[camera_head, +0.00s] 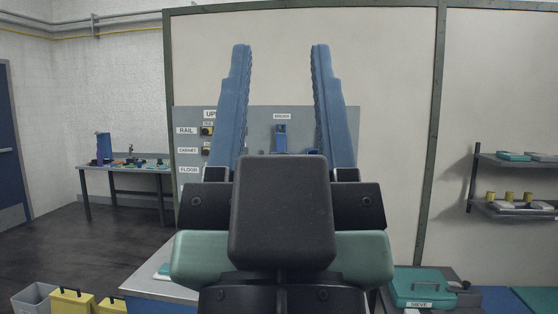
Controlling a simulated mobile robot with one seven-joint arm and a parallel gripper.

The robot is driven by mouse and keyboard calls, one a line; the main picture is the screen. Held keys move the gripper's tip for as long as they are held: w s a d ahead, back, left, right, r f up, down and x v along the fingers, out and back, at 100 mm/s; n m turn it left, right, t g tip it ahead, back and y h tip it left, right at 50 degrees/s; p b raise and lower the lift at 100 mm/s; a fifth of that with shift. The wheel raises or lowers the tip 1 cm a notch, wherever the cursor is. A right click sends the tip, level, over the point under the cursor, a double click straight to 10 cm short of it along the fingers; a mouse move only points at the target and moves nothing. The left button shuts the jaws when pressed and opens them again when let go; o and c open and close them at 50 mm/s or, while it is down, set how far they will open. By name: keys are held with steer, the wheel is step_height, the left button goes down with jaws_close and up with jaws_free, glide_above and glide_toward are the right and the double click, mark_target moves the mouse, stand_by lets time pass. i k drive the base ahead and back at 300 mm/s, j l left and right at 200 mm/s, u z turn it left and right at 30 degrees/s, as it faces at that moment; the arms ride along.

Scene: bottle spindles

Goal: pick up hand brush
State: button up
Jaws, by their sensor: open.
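My gripper (280,52) fills the middle of the head view. Its two long blue fingers point up and stand wide apart, with nothing between them.
A grey labelled panel (188,142) stands behind the fingers. A table with small items (128,167) is at the back left. Yellow bins (72,302) are at lower left. A green case labelled SIEVE (422,286) is at lower right. Shelves (487,157) hang at right.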

mark_target(281, 138)
steer(key=i+j, duration=0.1)
steer(key=i, duration=0.45)
steer(key=i+j+z, duration=0.1)
steer(key=i, duration=0.45)
steer(key=i+j, duration=0.15)
steer(key=i, duration=0.35)
